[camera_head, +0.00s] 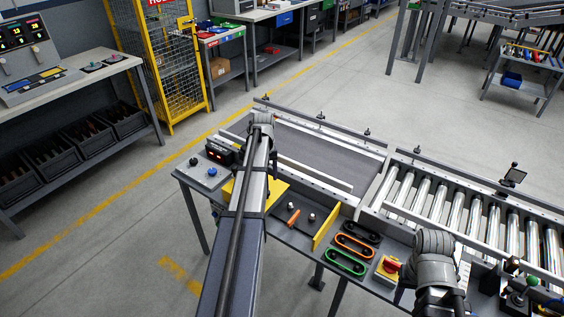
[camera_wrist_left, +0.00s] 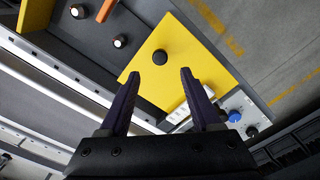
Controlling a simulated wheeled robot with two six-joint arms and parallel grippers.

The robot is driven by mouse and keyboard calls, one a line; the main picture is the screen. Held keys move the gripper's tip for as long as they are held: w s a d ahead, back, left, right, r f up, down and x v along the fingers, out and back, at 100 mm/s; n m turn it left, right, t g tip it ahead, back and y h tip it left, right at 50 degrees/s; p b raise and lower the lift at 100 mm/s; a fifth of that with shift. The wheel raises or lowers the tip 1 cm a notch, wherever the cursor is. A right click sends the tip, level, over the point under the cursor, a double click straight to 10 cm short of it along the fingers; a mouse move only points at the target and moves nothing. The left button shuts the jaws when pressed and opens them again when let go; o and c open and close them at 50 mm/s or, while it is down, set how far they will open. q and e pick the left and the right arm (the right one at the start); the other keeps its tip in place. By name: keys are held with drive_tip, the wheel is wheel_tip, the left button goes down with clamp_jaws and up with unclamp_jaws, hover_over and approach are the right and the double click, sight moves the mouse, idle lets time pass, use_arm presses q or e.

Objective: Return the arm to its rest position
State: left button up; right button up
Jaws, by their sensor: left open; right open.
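My left arm (camera_head: 240,235) reaches up from the bottom of the head view, over the near side of the conveyor station, its wrist end near the dark belt. In the left wrist view my left gripper (camera_wrist_left: 160,74) is open, with nothing between its two dark fingers. The fingers point at a yellow plate (camera_wrist_left: 180,50) with a black knob (camera_wrist_left: 160,57). My right gripper (camera_head: 437,268) is at the lower right of the head view, by the rollers, folded close in; its fingers are hard to make out. I see nothing held there.
The dark belt (camera_head: 310,148) and the roller conveyor (camera_head: 470,210) lie ahead. Green (camera_head: 345,264) and orange (camera_head: 354,246) handle-shaped parts, a red switch on a yellow box (camera_head: 388,268) and a yellow divider (camera_head: 326,228) sit near the arms. Floor at left (camera_head: 130,220) is clear.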

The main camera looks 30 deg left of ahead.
use_arm(q)
drive_tip(key=d+m, duration=0.3)
drive_tip(key=d, duration=1.1)
drive_tip(key=s+d+m, duration=0.5)
drive_tip(key=s+d, duration=0.3)
drive_tip(key=d, duration=0.7)
drive_tip(key=s+d+m+y, duration=0.1)
drive_tip(key=s+d+m, duration=0.3)
drive_tip(key=s+d, duration=0.4)
drive_tip(key=d, duration=0.7)
drive_tip(key=shift+s+m, duration=0.3)
drive_tip(key=shift+m, duration=0.1)
drive_tip(key=shift+d, duration=0.1)
